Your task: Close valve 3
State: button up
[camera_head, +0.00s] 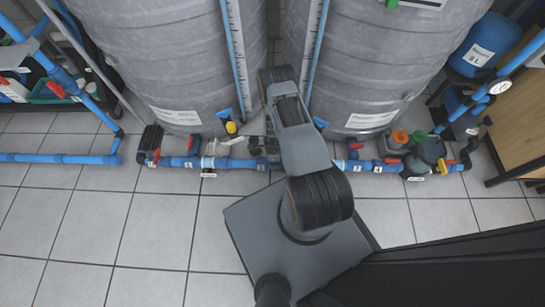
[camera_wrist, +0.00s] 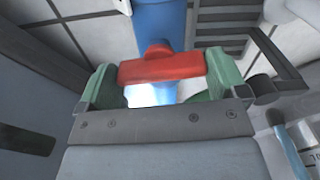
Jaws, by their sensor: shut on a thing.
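A red valve handle (camera_wrist: 160,68) on a blue pipe (camera_wrist: 160,25) is in the wrist view. It lies crosswise to the pipe. My gripper (camera_wrist: 158,82) has its green finger pads at the two ends of this handle and is shut on it. In the head view my arm covers the middle of the floor-level blue pipe (camera_head: 237,163), and the gripper and held handle cannot be made out there. Other red handles show on this pipe, at the left (camera_head: 153,156) and at the right (camera_head: 355,147). The valve number on the held one cannot be read.
Two large grey tanks (camera_head: 165,55) (camera_head: 370,60) stand close behind the pipe. A white fitting (camera_head: 225,143) and a yellow-capped part (camera_head: 231,128) sit left of my arm. Orange-capped housings (camera_head: 400,137) stand to the right. The tiled floor (camera_head: 140,225) in front is clear.

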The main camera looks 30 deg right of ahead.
jog(key=shift+w+m, duration=0.1)
jog(key=shift+m, duration=0.5)
jog(key=o, duration=0.6)
jog(key=shift+r, duration=0.15)
notch_tip(320, 180, up, 14)
jog(key=p, duration=1.1)
jog(key=shift+f, duration=0.2)
